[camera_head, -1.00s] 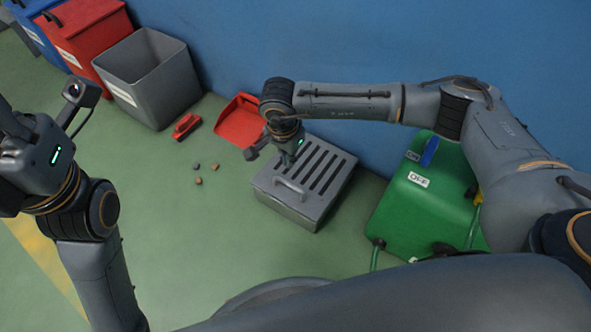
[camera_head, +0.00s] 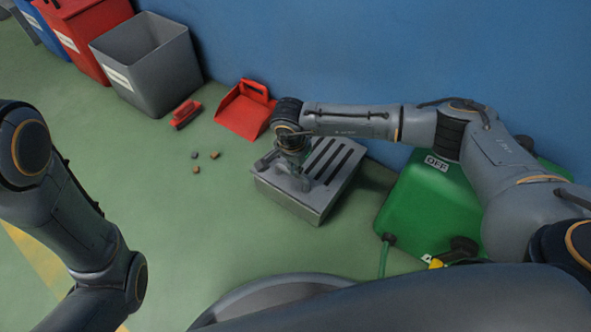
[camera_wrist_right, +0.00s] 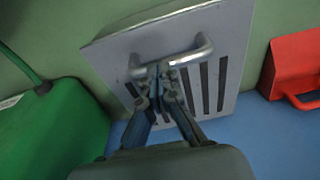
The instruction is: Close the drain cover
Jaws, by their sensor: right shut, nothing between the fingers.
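The grey drain cover (camera_head: 338,163) has dark parallel slots and a bar handle. It lies flat on top of a low grey box (camera_head: 290,204) on the floor; I see no clear gap between them. In the right wrist view the cover (camera_wrist_right: 225,30) and its metal handle (camera_wrist_right: 190,57) show close up. My right gripper (camera_head: 304,186) is over the cover's near part. Its fingertips (camera_wrist_right: 160,72) are shut and empty, right at the handle; whether they touch it I cannot tell. My left gripper is out of view; only left arm links show.
A green box (camera_head: 425,205) with an OFF label and a hose stands right of the drain. A red dustpan (camera_head: 243,112), a red brush (camera_head: 186,112) and several small stones (camera_head: 196,169) lie to the left. Bins (camera_head: 150,70) line the blue wall. Floor at front left is clear.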

